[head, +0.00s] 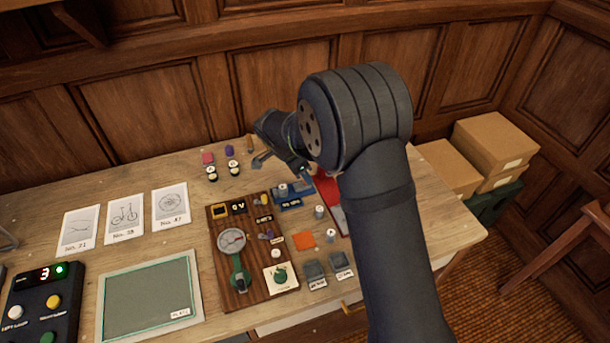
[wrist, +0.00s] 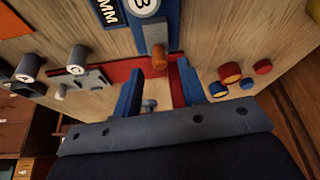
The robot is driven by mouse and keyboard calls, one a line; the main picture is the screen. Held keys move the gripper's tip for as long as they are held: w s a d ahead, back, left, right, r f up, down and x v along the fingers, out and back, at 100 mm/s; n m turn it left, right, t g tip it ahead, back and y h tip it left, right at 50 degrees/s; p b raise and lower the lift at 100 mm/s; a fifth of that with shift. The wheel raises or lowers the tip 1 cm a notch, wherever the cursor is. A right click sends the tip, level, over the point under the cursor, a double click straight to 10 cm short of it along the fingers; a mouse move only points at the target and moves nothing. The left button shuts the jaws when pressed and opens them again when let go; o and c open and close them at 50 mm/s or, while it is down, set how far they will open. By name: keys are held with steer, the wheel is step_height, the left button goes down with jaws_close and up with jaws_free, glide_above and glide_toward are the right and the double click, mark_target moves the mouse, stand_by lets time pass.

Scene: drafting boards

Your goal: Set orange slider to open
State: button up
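In the wrist view an orange knob (wrist: 159,60) sits at the end of a grey strip (wrist: 155,32) on a blue panel (wrist: 172,15); I take it for the orange slider. My gripper (wrist: 160,82) is open, with one blue finger on each side and just below the knob in the picture. Nothing shows between the fingertips, and I see no contact with the knob. In the head view my gripper (head: 283,165) is over the back of the table, beyond a small blue device (head: 291,203). The orange knob cannot be made out there. Whether the slider stands open cannot be read.
A red tray (head: 333,199) lies right of the blue device, partly behind my arm. A wooden panel (head: 250,294) with gauge and knobs stands left. An orange square (head: 303,241) and grey bins (head: 314,269) are in front.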

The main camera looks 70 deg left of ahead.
steer(key=v, duration=1.5)
steer(key=x, duration=1.7)
steer(key=shift+f, duration=0.1)
